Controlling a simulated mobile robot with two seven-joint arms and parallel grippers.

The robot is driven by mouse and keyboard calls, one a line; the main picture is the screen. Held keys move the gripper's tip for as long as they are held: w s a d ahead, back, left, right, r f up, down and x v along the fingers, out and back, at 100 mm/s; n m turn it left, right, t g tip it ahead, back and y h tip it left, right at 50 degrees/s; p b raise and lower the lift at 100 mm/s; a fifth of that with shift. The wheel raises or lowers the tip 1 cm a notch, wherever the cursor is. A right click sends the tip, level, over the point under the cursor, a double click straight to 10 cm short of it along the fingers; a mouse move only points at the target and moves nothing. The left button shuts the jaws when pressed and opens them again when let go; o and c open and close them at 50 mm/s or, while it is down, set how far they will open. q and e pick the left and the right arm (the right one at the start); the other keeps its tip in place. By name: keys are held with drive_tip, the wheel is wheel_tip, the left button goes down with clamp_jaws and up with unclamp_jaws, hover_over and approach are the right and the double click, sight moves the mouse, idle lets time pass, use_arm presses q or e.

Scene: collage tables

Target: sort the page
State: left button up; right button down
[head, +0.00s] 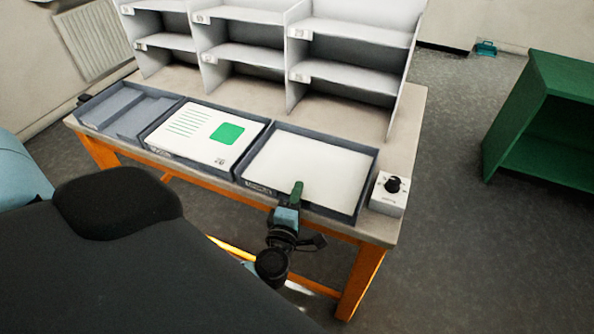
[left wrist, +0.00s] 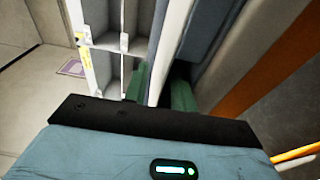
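My left gripper (head: 298,192), with green fingertips, is at the front edge of the right tray (head: 366,183), which holds blank white paper (head: 310,168). In the left wrist view, its two fingers (left wrist: 161,88) stand apart, with a white edge (left wrist: 169,55) between them. A dark gap shows beside the right-hand finger, so I see no firm grip. The middle tray (head: 153,143) holds a printed page (head: 200,131) with green lines and a green square. The left tray (head: 120,113) has no paper. My right gripper is not in view.
A white pigeonhole shelf (head: 245,56) with numbered labels stands behind the trays. A white box with a black dial (head: 389,195) sits at the table's right end. A green cabinet (head: 553,110) stands apart on the right. Open floor lies between it and the table.

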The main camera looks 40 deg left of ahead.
use_arm(q)
drive_tip(key=v, duration=0.8)
idle(0.9)
